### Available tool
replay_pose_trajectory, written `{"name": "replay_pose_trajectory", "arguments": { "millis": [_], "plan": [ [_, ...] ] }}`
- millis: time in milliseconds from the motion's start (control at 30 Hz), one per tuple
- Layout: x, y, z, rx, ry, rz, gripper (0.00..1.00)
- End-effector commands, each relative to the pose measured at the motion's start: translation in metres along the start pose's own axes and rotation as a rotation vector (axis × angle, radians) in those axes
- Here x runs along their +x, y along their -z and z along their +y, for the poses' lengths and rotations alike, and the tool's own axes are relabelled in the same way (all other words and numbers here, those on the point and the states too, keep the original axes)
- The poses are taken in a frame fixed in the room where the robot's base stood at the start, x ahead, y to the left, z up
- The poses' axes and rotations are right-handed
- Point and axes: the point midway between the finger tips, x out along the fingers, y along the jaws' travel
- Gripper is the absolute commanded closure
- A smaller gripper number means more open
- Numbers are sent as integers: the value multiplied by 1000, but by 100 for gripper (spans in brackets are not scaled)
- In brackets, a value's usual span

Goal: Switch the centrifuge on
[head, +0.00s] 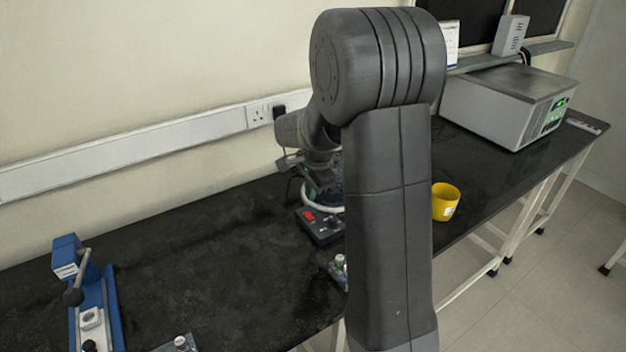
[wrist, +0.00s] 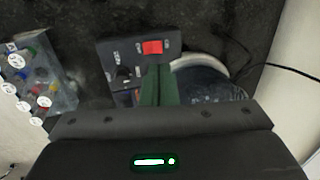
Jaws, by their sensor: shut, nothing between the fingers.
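The centrifuge has a dark control box (head: 318,232) with a red switch (head: 308,215) and stands on the black bench, partly hidden behind my arm. Its round, pale-rimmed part (head: 327,203) sits behind the box. In the wrist view the red switch (wrist: 152,47) is on the box's face, with a dark knob (wrist: 122,73) to its lower left. My gripper (wrist: 158,68) has its green fingers shut together and empty, with the tips just below the switch in the picture. I cannot tell whether they touch the box. In the head view my gripper (head: 290,162) is above the centrifuge.
A clear rack of tubes with coloured caps (wrist: 42,85) stands left of the centrifuge in the wrist view. A yellow cup (head: 445,201) stands right of my arm. A blue lever device (head: 110,305) is at the left, a grey instrument (head: 505,108) at the back right. A cable (wrist: 285,68) runs nearby.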

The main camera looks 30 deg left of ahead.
Motion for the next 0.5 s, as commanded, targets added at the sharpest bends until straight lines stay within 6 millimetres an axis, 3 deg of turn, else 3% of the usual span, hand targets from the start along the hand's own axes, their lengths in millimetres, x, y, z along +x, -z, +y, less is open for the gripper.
{"name": "replay_pose_trajectory", "arguments": {
  "millis": [200, 500],
  "plan": [
    [43, 0, 1, 0, -5, -1, 100],
    [66, 0, 0, 0, -1, 0, 100]
  ]
}}
